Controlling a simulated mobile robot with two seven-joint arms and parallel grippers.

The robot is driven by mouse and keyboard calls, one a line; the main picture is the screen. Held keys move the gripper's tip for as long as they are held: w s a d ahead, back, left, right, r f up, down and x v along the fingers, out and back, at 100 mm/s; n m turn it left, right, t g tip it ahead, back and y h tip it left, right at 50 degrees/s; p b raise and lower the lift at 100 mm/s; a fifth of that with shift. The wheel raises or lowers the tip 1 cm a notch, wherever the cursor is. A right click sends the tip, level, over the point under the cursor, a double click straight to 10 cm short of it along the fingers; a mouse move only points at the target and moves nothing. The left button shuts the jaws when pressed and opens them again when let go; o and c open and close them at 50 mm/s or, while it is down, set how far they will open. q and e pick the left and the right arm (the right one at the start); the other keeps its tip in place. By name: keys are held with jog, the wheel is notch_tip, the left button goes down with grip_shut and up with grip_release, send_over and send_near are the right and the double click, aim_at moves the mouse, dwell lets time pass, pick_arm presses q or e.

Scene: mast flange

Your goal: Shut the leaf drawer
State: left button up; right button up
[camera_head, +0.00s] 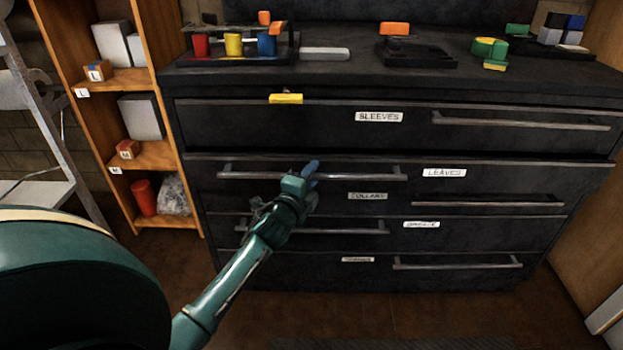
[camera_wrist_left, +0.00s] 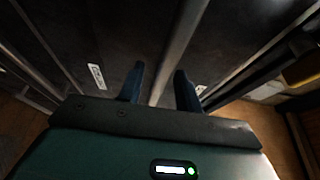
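The leaf drawer (camera_head: 500,173) is the black second drawer front from the top, with a white LEAVES label (camera_head: 444,173). It seems to stand a little proud of the drawer above; how far is hard to tell. Its long metal handle (camera_head: 245,175) is on the left half. A gap shows beside the bar. My right gripper is not in view.
The SLEEVES drawer (camera_head: 300,118) is above, with a yellow block (camera_head: 286,98) at its top edge. More drawers with bar handles lie below. Coloured parts stand on the cabinet top (camera_head: 370,75). A wooden shelf (camera_head: 155,155) and a ladder (camera_head: 45,110) are at left.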

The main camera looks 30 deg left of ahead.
pick_arm(q)
jog(key=shift+w, duration=0.25)
grip_shut()
dwell(0.5)
